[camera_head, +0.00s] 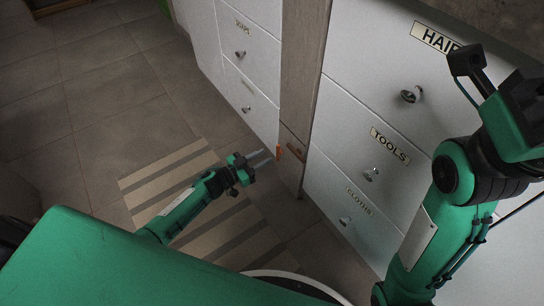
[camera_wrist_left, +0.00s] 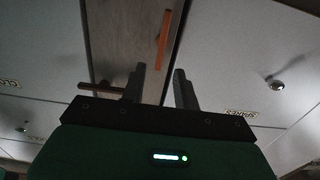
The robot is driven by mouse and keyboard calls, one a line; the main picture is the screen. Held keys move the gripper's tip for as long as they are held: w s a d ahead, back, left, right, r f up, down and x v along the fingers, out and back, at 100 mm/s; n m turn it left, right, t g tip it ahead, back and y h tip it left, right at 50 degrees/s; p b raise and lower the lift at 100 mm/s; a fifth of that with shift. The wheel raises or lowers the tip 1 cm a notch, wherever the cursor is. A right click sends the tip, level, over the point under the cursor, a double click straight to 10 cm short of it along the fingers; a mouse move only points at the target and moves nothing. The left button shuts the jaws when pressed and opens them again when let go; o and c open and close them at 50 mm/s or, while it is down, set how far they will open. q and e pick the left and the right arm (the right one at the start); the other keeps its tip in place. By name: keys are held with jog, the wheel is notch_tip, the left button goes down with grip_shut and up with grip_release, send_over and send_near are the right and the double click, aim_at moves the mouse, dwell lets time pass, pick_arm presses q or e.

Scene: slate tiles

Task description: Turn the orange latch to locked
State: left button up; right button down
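The orange latch (camera_head: 278,152) is a slim bar on the narrow wooden panel (camera_head: 302,95) between the white drawer fronts. In the left wrist view the latch (camera_wrist_left: 163,40) stands nearly upright, tilted slightly, just beyond my fingertips. My left gripper (camera_head: 265,157) is in front of the panel, close to the latch. Its two fingers (camera_wrist_left: 160,75) are apart with nothing between them, and I see no clear contact with the latch. My right gripper (camera_head: 470,68) is raised at the upper right, away from the latch; its finger gap is unclear.
A brown bar handle (camera_head: 294,149) sits on the panel beside the latch; it also shows in the left wrist view (camera_wrist_left: 100,88). White drawers with round knobs flank the panel, including one labelled TOOLS (camera_head: 371,174). A striped mat (camera_head: 165,183) lies on the tiled floor, which is open at left.

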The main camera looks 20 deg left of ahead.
aim_at(277, 150)
pick_arm(q)
jog(key=shift+b+x, duration=0.75)
jog(key=shift+x, duration=1.6)
grip_shut()
